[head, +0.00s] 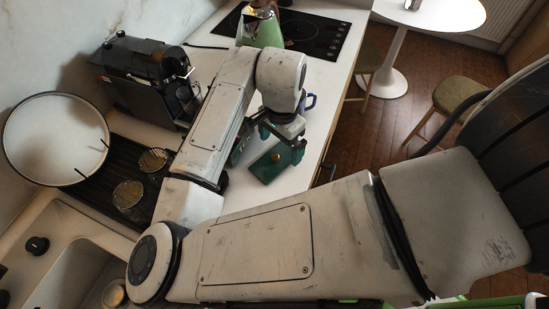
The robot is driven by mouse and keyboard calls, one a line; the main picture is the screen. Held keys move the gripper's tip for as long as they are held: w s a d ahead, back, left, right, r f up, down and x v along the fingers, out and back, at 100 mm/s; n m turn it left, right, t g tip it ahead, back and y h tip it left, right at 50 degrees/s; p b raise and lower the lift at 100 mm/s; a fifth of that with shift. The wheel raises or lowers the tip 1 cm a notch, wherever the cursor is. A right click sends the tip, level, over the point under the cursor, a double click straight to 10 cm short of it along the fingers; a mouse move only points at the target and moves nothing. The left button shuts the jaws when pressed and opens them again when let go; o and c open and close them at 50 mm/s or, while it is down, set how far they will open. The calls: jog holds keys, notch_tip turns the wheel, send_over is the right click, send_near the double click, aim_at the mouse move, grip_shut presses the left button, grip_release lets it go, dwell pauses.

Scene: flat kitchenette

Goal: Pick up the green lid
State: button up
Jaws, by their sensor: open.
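The green lid (268,167) is a dark green, flat, roughly rectangular piece with a small brass-coloured knob (276,156) on top. It lies on the white counter in the head view, just below the end of my arm in the picture. My gripper (267,152) is open, with one dark green finger to the left of the lid and the other by its right side. The fingers appear close to the lid; I cannot tell whether they touch it. The gripper holds nothing, and my arm hides part of the counter behind it.
A blue-handled mug (310,101) stands partly hidden behind my wrist. A green kettle (267,33) is by the black cooktop (318,38). A black coffee machine (146,72) and a drying rack with a round tray (52,138) are left. The counter's edge (337,113) runs close on the right.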

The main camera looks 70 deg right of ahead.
aim_at(280, 156)
jog(key=shift+f, duration=1.75)
jog(key=c, duration=1.1)
jog(key=shift+r, duration=0.1)
